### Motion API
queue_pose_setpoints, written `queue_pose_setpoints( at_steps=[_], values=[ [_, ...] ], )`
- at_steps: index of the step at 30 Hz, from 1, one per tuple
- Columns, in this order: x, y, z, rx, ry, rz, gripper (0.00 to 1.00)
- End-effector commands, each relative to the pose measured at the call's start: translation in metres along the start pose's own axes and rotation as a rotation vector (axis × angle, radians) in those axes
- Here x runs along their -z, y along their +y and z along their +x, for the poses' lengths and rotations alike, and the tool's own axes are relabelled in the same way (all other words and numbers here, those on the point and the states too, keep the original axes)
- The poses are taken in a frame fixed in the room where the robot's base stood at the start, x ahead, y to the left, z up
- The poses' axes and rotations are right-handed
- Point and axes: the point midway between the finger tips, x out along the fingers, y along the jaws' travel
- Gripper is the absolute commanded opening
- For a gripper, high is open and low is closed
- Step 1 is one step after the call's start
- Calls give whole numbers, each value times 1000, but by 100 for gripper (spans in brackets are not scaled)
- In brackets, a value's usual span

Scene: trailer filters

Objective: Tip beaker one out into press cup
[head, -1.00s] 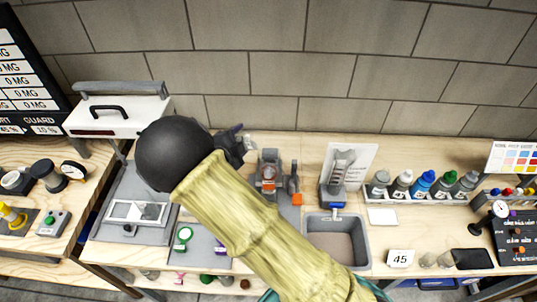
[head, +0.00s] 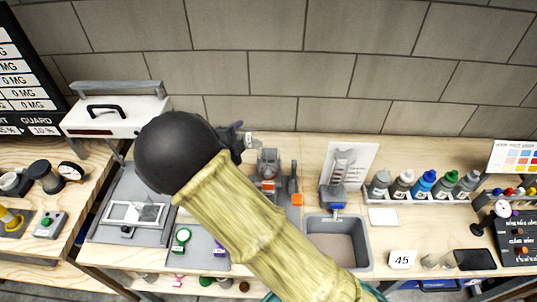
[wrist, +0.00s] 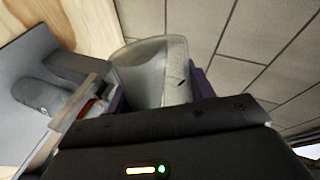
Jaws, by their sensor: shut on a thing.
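My gripper (wrist: 160,88) is shut on a pale, translucent beaker (wrist: 152,62), held between purple finger pads. In the head view my gripper (head: 240,137) is mostly hidden behind my dark arm joint, and the beaker (head: 253,142) pokes out to its right, tilted well over. The grey press (head: 268,163) stands just right of and below the beaker, with an orange part at its front. In the wrist view the grey press (wrist: 42,92) is at left, close to the beaker. I cannot make out the press cup or the beaker's contents.
A sink (head: 337,243) and a grey stand with a white board (head: 345,170) are right of the press. Several bottles (head: 427,182) line the bench further right. A white lidded machine (head: 115,117) stands at left. The block wall is close behind.

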Motion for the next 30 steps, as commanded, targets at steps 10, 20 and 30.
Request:
queue_pose_setpoints(
  at_steps=[10, 20, 30],
  values=[
    [4, -1, 0, 2, -11, 38, 25],
    [7, -3, -1, 4, -22, 70, 25],
    [9, -4, -2, 5, -31, 95, 25]
  ],
)
